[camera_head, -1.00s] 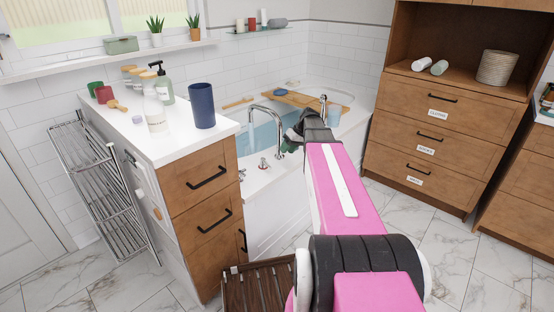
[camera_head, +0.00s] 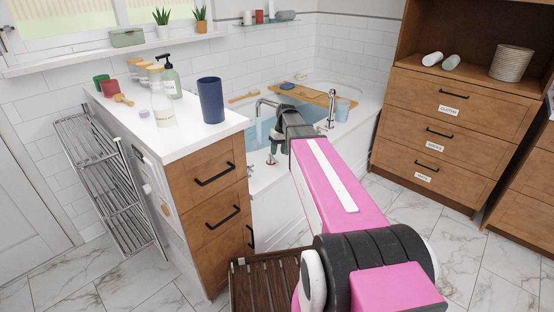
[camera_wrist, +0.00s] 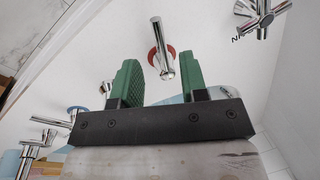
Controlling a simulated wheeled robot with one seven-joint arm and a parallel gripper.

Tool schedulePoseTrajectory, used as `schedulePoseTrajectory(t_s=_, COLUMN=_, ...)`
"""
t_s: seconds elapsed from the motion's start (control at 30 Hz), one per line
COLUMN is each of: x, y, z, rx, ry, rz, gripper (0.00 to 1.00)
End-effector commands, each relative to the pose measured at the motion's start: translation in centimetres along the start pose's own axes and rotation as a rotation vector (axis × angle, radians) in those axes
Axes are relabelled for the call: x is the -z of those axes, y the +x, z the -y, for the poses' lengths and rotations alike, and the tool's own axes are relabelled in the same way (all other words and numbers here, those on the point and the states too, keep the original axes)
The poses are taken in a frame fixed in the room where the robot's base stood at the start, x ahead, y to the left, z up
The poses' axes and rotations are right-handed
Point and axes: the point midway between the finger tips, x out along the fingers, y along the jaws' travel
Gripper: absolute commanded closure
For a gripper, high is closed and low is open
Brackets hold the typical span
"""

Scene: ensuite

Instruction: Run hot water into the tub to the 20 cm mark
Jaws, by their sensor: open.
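The white tub (camera_head: 358,122) stands behind the wooden cabinet, with bluish water (camera_head: 266,128) showing inside. A curved chrome spout (camera_head: 264,101) rises at its near end. A chrome lever with a red ring (camera_wrist: 161,45) shows in the wrist view, and a chrome fitting with a blue ring (camera_wrist: 78,109) lies to its left. My gripper (camera_wrist: 160,72) is open, its green fingers to either side of the red-ringed lever in the picture. The lever lies ahead of the fingertips; I cannot tell if they touch. In the head view my gripper is partly hidden by my arm. No level mark is legible.
A wooden tray (camera_head: 304,94) spans the tub. A cross-shaped chrome handle (camera_wrist: 264,14) is at the wrist view's upper right. The cabinet (camera_head: 207,183) holds a blue cup (camera_head: 211,101) and bottles. A slatted wooden piece (camera_head: 262,284) is on the floor. Marble floor is free at right.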

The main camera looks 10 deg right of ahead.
Motion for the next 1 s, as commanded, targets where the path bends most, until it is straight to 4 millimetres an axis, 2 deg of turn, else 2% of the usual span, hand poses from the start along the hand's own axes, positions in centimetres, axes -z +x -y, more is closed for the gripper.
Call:
schedulePoseTrajectory(t_s=0.1, x=0.0, y=1.9, z=0.0, rx=0.001, ry=-0.001, rz=0.001, gripper=0.6)
schedulePoseTrajectory(t_s=0.3, x=0.0, y=3.9, z=0.0, rx=0.001, ry=-0.001, rz=0.0, gripper=0.6)
schedulePoseTrajectory(t_s=0.73, x=0.0, y=4.5, z=0.0, rx=0.001, ry=0.0, rz=-0.001, gripper=0.6)
schedulePoseTrajectory(t_s=0.8, x=0.0, y=4.5, z=0.0, rx=0.001, ry=0.0, rz=-0.001, gripper=0.83)
schedulePoseTrajectory(t_s=0.87, x=0.0, y=4.5, z=0.0, rx=0.001, ry=0.0, rz=-0.001, gripper=1.0)
schedulePoseTrajectory(t_s=1.0, x=0.0, y=4.5, z=0.0, rx=0.001, ry=-0.001, rz=-0.001, gripper=1.0)
